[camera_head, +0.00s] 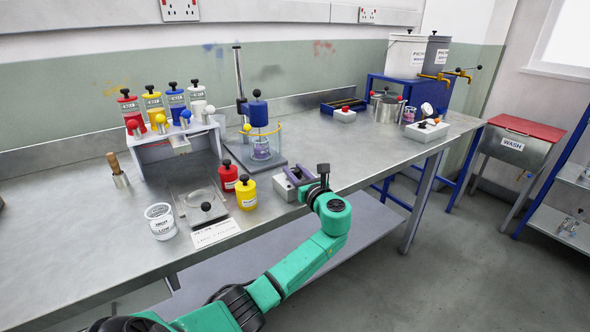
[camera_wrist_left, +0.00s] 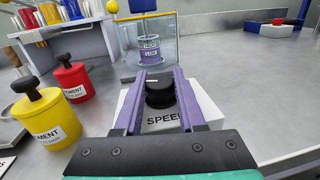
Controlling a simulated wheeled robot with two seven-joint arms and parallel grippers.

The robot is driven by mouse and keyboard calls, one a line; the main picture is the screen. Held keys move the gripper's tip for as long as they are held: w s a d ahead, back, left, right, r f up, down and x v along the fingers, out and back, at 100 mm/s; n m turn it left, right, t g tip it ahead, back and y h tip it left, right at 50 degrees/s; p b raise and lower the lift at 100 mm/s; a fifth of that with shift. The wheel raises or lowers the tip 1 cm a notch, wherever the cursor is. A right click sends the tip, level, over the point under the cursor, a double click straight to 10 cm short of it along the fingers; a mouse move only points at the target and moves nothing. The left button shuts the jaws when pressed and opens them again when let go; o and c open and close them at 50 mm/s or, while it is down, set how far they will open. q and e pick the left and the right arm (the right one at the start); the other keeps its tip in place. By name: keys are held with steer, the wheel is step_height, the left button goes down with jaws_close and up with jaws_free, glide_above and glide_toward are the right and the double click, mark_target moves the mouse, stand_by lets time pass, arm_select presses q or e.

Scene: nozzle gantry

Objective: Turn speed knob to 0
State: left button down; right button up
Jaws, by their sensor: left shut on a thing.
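The black speed knob (camera_wrist_left: 160,92) sits on a light box (camera_wrist_left: 208,110) lettered "SPEED" in the left wrist view. A short white mark shows on the knob's top, toward its far left edge. My left gripper (camera_wrist_left: 161,80) has its two purple fingers on either side of the knob and is shut on it. In the head view the gripper (camera_head: 299,180) is over the speed box (camera_head: 283,191) at the bench's front edge. The knob is hidden there by the gripper. No scale or 0 mark is readable. My right gripper is not in view.
A mixer stand with a blue motor (camera_head: 258,113) and a clear guard stands behind the box. Red (camera_head: 228,175) and yellow (camera_head: 246,192) pigment pots stand close on the left. The bench (camera_head: 345,160) is clear to the right.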

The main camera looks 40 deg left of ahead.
arm_select(q)
steer(key=shift+n+g+y+b, duration=0.8)
steer(key=shift+n+g, duration=0.9)
steer(key=shift+g, duration=0.7)
steer(key=c, duration=0.5)
jaws_free()
steer(key=s+d+b, duration=0.1)
steer(key=d, duration=1.3)
steer(key=shift+s+d, duration=0.2)
steer(key=shift+s, duration=0.15)
